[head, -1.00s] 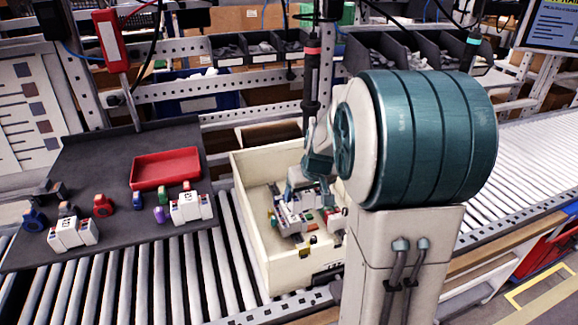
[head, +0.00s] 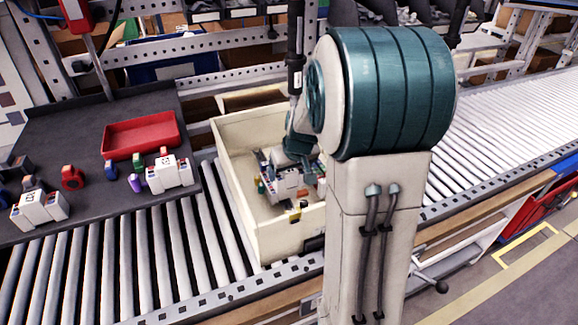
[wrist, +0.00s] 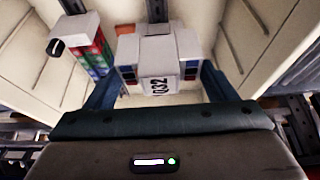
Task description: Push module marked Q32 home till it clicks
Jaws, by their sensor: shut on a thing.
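The white module marked Q32 (wrist: 157,62) sits between the two fingers of my gripper (wrist: 160,92) in the wrist view, its printed mark facing me. My gripper is shut on it, one finger at each side. A dark rail (wrist: 157,10) shows just beyond the module; whether it is fully seated there is hidden. Another module (wrist: 77,36) with red, green and blue terminals stands to its left, apart from it. In the head view my gripper (head: 297,150) reaches down into the cream crate (head: 250,222), over a cluster of modules (head: 284,184), partly covered by my arm.
The crate's walls rise close around my gripper. Left of it, a dark mat (head: 85,178) carries a red tray (head: 142,136), two white modules (head: 170,173) (head: 40,208) and several small coloured pieces. A dark vertical tool (head: 295,50) hangs behind the crate. Rollers surround the crate.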

